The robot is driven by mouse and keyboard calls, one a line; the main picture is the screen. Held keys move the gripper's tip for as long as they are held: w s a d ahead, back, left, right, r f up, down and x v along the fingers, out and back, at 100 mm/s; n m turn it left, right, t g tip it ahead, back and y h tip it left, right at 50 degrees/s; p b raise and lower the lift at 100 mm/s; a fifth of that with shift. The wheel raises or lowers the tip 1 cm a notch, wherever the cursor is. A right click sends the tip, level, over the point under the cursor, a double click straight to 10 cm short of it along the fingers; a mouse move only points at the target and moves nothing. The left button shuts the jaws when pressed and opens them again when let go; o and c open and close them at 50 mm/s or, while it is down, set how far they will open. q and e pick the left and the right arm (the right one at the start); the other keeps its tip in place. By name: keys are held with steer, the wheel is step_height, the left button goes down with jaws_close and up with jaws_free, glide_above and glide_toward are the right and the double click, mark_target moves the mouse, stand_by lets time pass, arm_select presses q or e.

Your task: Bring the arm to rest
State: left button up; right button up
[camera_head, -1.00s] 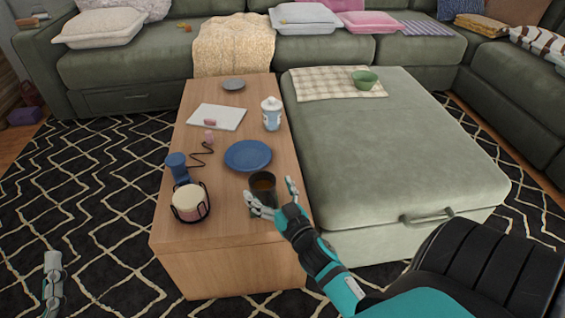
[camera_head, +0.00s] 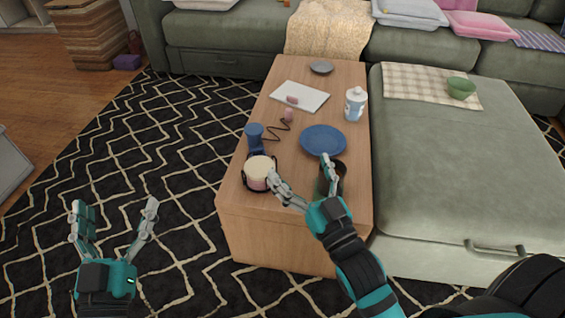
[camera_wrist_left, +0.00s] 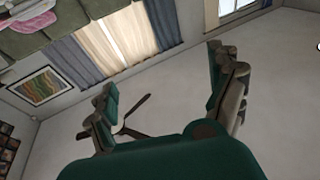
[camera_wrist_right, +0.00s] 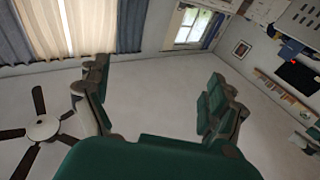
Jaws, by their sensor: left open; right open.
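My left gripper (camera_head: 116,212) is open and empty, held over the patterned rug at the lower left of the head view, apart from the table. My right gripper (camera_head: 301,172) is open in front of the wooden table (camera_head: 300,235). One of its fingers covers part of a dark cup (camera_head: 337,185) in the picture.
On the table are a pinkish jar (camera_head: 259,173) in a dark holder, a blue plate (camera_head: 323,140), a blue cup-shaped object (camera_head: 254,136), a white bottle (camera_head: 355,104) and a white tray (camera_head: 312,97). A green ottoman (camera_head: 450,170) stands right. The rug (camera_head: 160,140) left is clear.

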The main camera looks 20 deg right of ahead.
steer(key=s+a+r+n+y, duration=0.1)
steer(key=a+r+n+y, duration=0.1)
steer(key=a+r, duration=0.3)
steer(key=shift+s+a+y, duration=0.2)
steer(key=shift+a+y, duration=0.1)
steer(key=shift+y, duration=0.3)
